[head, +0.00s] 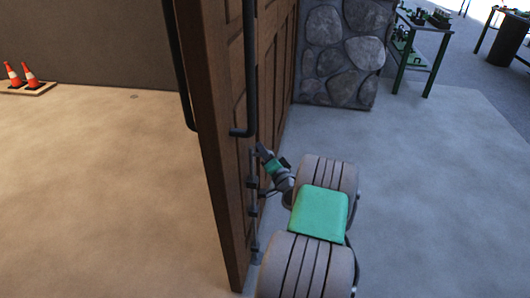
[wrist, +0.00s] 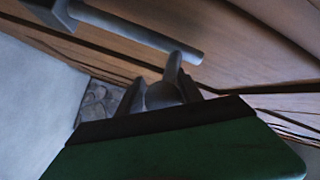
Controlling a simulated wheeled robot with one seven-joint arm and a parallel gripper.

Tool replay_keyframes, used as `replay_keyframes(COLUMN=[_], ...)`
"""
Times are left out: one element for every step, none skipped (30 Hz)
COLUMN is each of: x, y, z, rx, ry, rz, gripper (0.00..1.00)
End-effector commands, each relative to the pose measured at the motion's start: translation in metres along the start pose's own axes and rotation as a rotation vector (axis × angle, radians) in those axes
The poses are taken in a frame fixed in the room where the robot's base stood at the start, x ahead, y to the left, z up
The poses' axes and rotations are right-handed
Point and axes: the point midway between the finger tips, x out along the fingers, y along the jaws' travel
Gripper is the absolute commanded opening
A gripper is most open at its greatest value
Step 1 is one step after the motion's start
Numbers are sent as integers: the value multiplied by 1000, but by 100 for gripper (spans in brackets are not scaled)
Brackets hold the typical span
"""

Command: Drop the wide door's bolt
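The wide wooden door (head: 222,190) stands edge-on in the middle of the head view. Its bolt (head: 254,212) is a thin grey vertical rod in brackets low on the door's right face. My gripper (head: 262,153) is at the door face, close to the upper part of the bolt. In the wrist view, my gripper's dark fingers (wrist: 160,92) have a grey rounded piece with a short stem (wrist: 175,68) between them. I cannot tell whether they grip it. A grey bar (wrist: 140,26) runs along the wood just beyond. The bolt's lower tip is hard to make out.
A dark pull handle (head: 249,70) is on the door above my gripper, with another (head: 181,70) on the other face. A stone wall (head: 342,55) stands behind. Traffic cones (head: 22,74) stand far left. Floor is clear on both sides.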

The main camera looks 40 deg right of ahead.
Motion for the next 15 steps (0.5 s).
replay_keyframes(x=[-1,-1,-1,-1,-1,-1,-1,0,0,0,0,0,0,-1,-3], y=[3,3,3,2,2,2,2,1,1,1,1,0,0,0,1], z=[3,3,3,2,2,2,2,2,2,2,2,2,2,1,1], rx=[3,3,3,3,3,3,2,2,2,2,2,2,2,2,2], ry=[-3,-3,-3,-3,-3,-2,-2,-2,-2,-2,-2,-2,-2,-1,-1], rz=[6,5,5,4,3,3,2,2,1,1,1,0,0,0,1], gripper=[44,46,50,52,55,58,59,59,59,59,59,59,59,59,59])
